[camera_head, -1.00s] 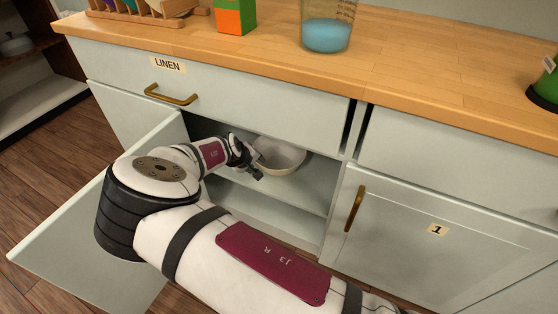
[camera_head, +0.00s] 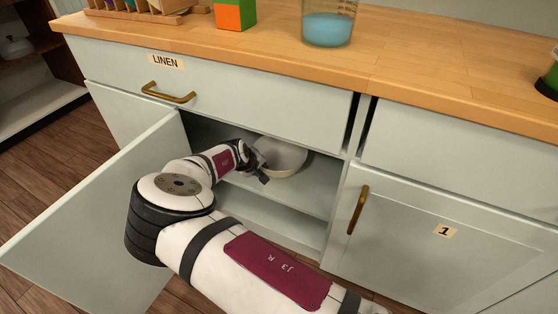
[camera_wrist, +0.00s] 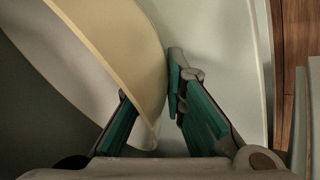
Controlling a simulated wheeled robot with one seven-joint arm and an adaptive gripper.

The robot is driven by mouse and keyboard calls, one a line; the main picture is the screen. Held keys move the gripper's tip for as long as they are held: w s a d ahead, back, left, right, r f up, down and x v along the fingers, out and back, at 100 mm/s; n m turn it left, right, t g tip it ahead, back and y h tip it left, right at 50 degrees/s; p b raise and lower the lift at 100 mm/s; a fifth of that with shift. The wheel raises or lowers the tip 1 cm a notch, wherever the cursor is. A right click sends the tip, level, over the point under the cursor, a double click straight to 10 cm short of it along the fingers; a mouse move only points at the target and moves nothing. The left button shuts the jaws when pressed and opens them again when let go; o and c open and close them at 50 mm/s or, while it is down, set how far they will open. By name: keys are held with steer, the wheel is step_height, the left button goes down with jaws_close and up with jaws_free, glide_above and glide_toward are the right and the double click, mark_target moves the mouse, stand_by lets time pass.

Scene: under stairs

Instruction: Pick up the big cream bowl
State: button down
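The big cream bowl (camera_head: 281,160) sits on the upper shelf inside the open cabinet below the LINEN drawer. In the wrist view the bowl (camera_wrist: 130,55) fills the upper left, its wall and rim running down between the fingers. My gripper (camera_head: 262,171) is at the bowl's left side in the head view. In the wrist view my gripper (camera_wrist: 147,80) is open, with one green-padded finger on each side of the bowl's wall. The right finger is close against the wall; I cannot tell whether it touches.
The open cabinet door (camera_head: 95,225) stands left of my arm. The LINEN drawer (camera_head: 215,90) is shut above the opening. A shut door marked 1 (camera_head: 440,245) is to the right. The wooden counter (camera_head: 420,75) holds a beaker of blue liquid (camera_head: 328,28) and an orange and green block (camera_head: 235,15).

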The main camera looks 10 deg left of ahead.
steer(key=shift+r, duration=0.2)
stand_by(0.3)
steer(key=shift+r+p, duration=0.4)
steer(key=shift+r, duration=0.2)
steer(key=shift+s+d+r+p, duration=0.1)
steer(key=shift+s+r+p, duration=0.1)
steer(key=shift+r+p, duration=0.35)
steer(key=shift+s+r+p, duration=0.2)
steer(key=shift+r+p, duration=0.1)
steer(key=shift+r, duration=0.4)
steer(key=s+d+p, duration=0.1)
steer(key=s+p, duration=0.1)
steer(key=s, duration=0.5)
steer(key=s+d+r+p, duration=0.1)
steer(key=s+d+p, duration=0.1)
steer(key=s, duration=0.5)
steer(key=shift+s+d+p, duration=0.25)
steer(key=shift+s+p, duration=0.1)
steer(key=shift+p, duration=0.05)
